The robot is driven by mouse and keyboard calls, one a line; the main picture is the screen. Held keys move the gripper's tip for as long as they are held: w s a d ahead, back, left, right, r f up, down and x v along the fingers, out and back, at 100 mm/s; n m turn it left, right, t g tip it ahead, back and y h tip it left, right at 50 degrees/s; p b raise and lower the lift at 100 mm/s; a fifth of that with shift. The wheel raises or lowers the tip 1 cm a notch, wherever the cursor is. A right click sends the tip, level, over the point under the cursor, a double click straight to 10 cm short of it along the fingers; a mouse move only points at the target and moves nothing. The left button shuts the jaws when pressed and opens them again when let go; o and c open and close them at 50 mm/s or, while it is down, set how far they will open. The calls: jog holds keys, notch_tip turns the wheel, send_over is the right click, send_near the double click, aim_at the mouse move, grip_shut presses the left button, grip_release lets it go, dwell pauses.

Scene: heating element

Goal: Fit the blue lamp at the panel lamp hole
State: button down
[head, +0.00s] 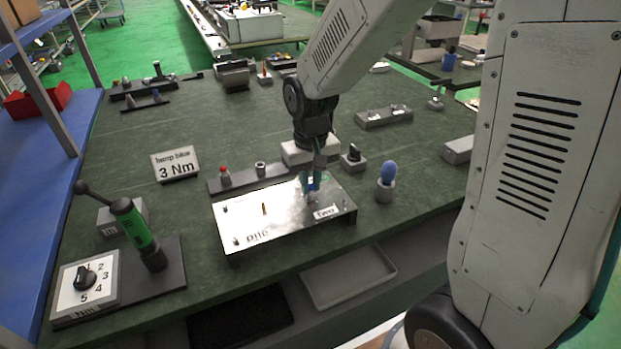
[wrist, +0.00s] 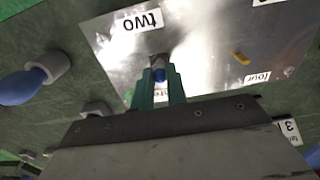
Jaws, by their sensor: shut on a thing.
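The panel (head: 285,222) is a shiny metal plate on the table, with labels and a yellow piece (head: 264,209) standing on it. My gripper (head: 312,188) is over its right part, near the label reading "two" (head: 326,212). In the wrist view, my green fingers (wrist: 160,88) are shut on the small blue lamp (wrist: 160,75). The lamp's far end is at or just above the panel (wrist: 205,40), close to the "two" label (wrist: 141,21). I cannot tell whether it touches. The panel lamp hole is not clearly visible, perhaps hidden by the lamp and fingers.
A blue egg-shaped thing (head: 388,173) stands in a grey holder right of the panel. Behind the panel are a grey rack (head: 242,181) and a "3 Nm" sign (head: 176,164). A green-handled tool (head: 132,224) and a dial box (head: 86,283) stand at left. Bare table lies between.

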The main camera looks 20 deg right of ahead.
aim_at(311, 185)
jog(key=shift+f, duration=0.85)
jog(key=c, duration=1.3)
grip_release()
notch_tip(311, 185, up, 8)
jog(key=shift+f, duration=0.1)
jog(key=shift+t, duration=0.7)
jog(key=s+d+r, duration=0.1)
jog(key=s+r, duration=0.2)
jog(key=s, duration=0.4)
jog(key=s+d+r, duration=0.1)
jog(key=s+r, duration=0.2)
jog(key=s, duration=0.4)
jog(key=s+d+r, duration=0.1)
jog(key=s+r, duration=0.2)
jog(key=s, duration=0.5)
